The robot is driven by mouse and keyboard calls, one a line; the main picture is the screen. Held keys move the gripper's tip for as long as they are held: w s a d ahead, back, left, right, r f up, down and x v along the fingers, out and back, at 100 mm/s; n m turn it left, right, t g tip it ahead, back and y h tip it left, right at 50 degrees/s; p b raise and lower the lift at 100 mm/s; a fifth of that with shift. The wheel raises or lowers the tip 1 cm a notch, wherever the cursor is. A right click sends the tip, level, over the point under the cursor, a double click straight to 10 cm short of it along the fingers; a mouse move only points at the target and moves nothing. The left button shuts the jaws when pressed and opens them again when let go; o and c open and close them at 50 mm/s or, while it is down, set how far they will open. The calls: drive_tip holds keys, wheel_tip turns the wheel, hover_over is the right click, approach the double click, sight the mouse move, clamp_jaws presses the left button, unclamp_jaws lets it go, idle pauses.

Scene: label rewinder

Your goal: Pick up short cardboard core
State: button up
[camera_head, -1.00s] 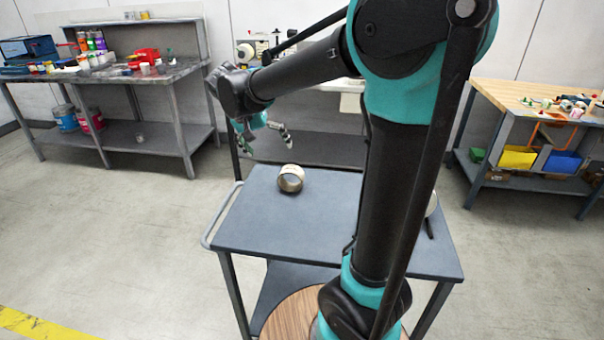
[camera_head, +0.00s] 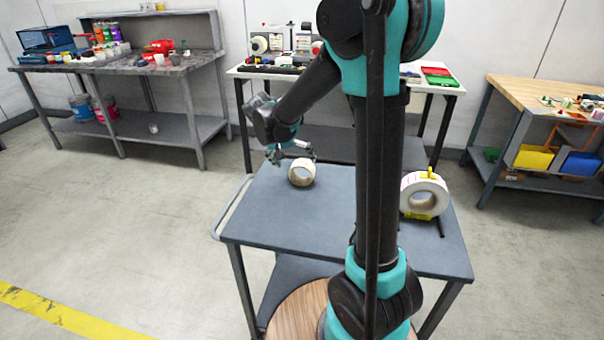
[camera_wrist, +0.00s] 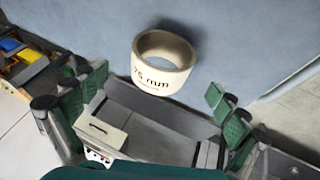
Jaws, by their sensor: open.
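The short cardboard core (camera_head: 302,172) is a beige ring on the grey cart top (camera_head: 275,215), near its far left side. In the wrist view the core (camera_wrist: 160,66) has dark lettering reading "75 mm" on its wall, and its hollow opening shows. The gripper is empty. I cannot tell how far the fingertips are from the core.
A white label roll on a yellow-marked holder (camera_head: 424,195) stands on the cart's right side. A white-topped bench (camera_head: 440,88) with machinery stands behind. Workbenches stand at far left (camera_head: 120,68) and right (camera_head: 520,90). The cart's front middle is clear.

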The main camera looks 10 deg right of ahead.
drive_tip(key=x, duration=0.4)
drive_tip(key=shift+w+f, duration=0.2)
drive_tip(key=c, duration=1.2)
drive_tip(key=shift+r, duration=0.1)
drive_tip(key=shift+c, duration=0.2)
